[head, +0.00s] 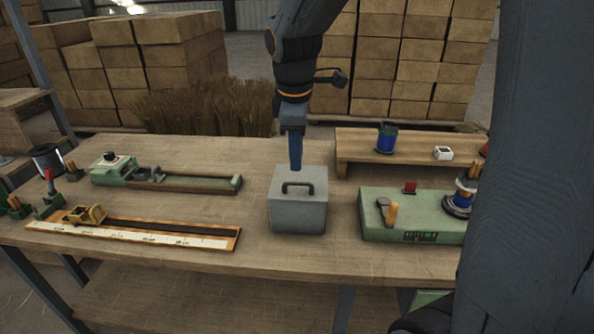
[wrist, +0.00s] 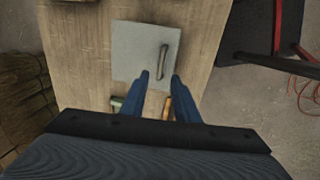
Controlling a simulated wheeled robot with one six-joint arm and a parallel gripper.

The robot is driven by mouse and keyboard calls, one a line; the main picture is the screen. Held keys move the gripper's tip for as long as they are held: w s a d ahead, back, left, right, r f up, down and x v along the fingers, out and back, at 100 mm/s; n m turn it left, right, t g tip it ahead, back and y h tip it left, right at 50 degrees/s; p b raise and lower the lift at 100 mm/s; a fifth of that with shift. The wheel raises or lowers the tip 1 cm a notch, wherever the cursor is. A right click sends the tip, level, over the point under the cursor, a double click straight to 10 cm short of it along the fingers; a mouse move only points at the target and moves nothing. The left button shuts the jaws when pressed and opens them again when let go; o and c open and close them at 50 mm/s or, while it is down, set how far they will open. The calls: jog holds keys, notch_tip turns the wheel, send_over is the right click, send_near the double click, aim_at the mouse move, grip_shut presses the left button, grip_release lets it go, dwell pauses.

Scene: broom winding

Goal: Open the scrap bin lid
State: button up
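The scrap bin (head: 300,213) is a grey box on the workbench, with its lid shut. A dark bar handle (head: 297,184) sits on top of the lid, and the handle also shows in the wrist view (wrist: 163,60). My gripper (head: 295,167) points down over the lid, its blue fingertips close to the handle. In the wrist view my gripper (wrist: 159,76) is open, and the near end of the handle appears between the two fingertips. I cannot tell whether the fingers have reached the handle's height; nothing is held.
A green machine (head: 413,213) stands to the right of the bin, with a raised wooden shelf (head: 405,157) behind it. A green fixture (head: 165,178) and a yellow ruled board (head: 150,232) lie to the left. The bench (head: 350,262) is clear in front of the bin.

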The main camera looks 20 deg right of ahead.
aim_at(297, 182)
jog(key=shift+w+d+f+p, duration=0.1)
jog(key=shift+w+f+p, duration=0.1)
jog(key=shift+f, duration=0.95)
jog(key=shift+w+d+f+p, duration=0.1)
jog(key=shift+w+f, duration=0.05)
jog(key=shift+f, duration=1.05)
jog(key=shift+w+d+f+p, duration=0.1)
jog(key=shift+w+f, duration=0.1)
jog(key=shift+f, duration=0.95)
grip_shut()
